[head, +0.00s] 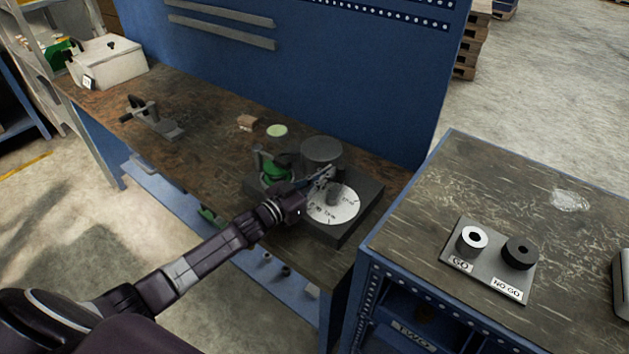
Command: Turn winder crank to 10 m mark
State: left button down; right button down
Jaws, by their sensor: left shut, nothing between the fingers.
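The winder is a dark block (345,228) near the right end of the wooden bench. A white dial (345,212) with dark printed marks lies on its top; the marks are too small to read. A dark grey drum (321,150) and a green part (278,168) stand behind and left of the dial. A dark upright knob (333,194), possibly the crank handle, stands at the dial. My left gripper (325,178) is shut and empty over the dial's far left edge, close to the knob; I cannot tell whether they touch. My left arm hides part of the winder. My right gripper is not in view.
A small brown block (247,122) and a pale green disc (277,131) lie behind the winder. A clamp-like tool (152,117) and a white box (108,62) are further left. A blue back panel (330,80) rises behind. On the right cabinet is a GO/NO GO gauge plate (474,276).

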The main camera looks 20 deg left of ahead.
pick_arm(q)
jog(key=shift+w+d, duration=0.15)
jog(key=shift+d, duration=0.1)
dwell(0.5)
